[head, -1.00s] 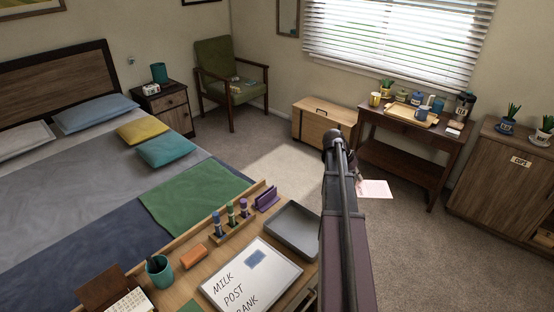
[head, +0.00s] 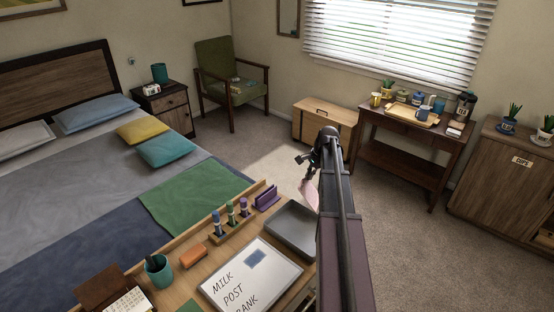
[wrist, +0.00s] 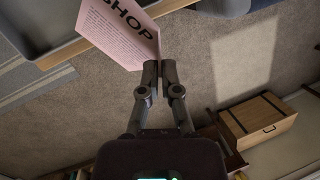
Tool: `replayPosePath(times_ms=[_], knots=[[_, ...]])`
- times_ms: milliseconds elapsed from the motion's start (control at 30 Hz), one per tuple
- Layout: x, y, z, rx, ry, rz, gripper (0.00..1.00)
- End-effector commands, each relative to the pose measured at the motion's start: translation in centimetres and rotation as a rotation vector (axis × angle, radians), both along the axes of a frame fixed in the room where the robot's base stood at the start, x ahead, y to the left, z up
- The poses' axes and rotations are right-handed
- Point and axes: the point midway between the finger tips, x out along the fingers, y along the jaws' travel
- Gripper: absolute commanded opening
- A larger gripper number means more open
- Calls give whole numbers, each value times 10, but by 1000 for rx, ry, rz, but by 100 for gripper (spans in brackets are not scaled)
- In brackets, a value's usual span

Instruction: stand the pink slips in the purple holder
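The purple holder (head: 266,198) stands on the desk near its back edge, right of the marker stand; I see no slip in it. My gripper (wrist: 159,68) is shut on a pink slip (wrist: 118,34) printed "SHOP", gripping it by its edge. In the head view the slip (head: 309,194) hangs tilted just left of my arm, to the right of the holder and apart from it. My arm hides part of the slip there. In the wrist view the slip overlaps the desk edge. I see no other pink slip.
A dark grey tray (head: 293,230) lies on the desk in front of the holder. A marker stand (head: 233,229) with several markers is to its left. A whiteboard (head: 249,279), an orange block (head: 193,257) and a teal pen cup (head: 159,270) are nearer. A raised ledge runs along the desk's back.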

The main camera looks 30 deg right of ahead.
Motion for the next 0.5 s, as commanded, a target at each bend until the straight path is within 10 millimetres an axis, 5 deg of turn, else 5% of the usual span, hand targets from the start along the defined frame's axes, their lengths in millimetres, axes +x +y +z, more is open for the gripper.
replayPosePath(times_ms=[500], knots=[[75, 90, 50, 324, -493, -328, 0]])
